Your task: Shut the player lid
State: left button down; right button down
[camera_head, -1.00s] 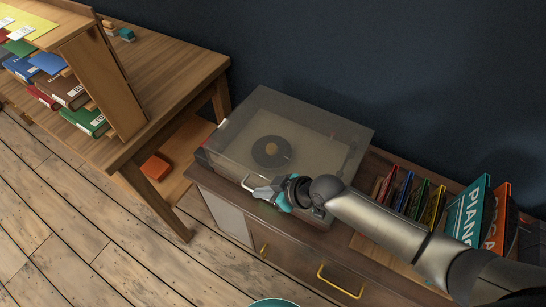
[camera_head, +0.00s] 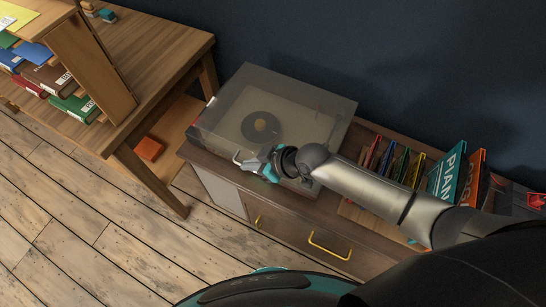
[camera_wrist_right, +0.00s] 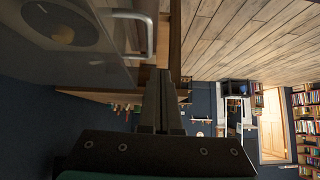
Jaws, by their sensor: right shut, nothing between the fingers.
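The record player (camera_head: 213,122) stands on a brown cabinet, with a dark record (camera_head: 261,127) showing through its smoky clear lid (camera_head: 300,95). The lid looks lowered over the player; I cannot tell whether a small gap is left at its front edge. My right gripper (camera_head: 248,163) is shut and empty at the lid's front edge, close by the pale lid handle (camera_head: 237,157). In the right wrist view the handle (camera_wrist_right: 147,35) is just above and left of the shut fingertips (camera_wrist_right: 163,78), apart from them, and the record (camera_wrist_right: 62,25) shows behind the lid. My left gripper is not in view.
The cabinet (camera_head: 285,232) has gold handles. Upright records (camera_head: 447,172) stand to the player's right, near my right forearm. A wooden desk (camera_head: 165,50) with books stands at left. The dark wall is behind; the wood floor (camera_head: 70,220) at front left is clear.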

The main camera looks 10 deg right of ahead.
jog(key=s+a+p+v, duration=0.1)
jog(key=v, duration=0.9)
jog(key=shift+w+r, duration=0.1)
jog(key=shift+r, duration=0.05)
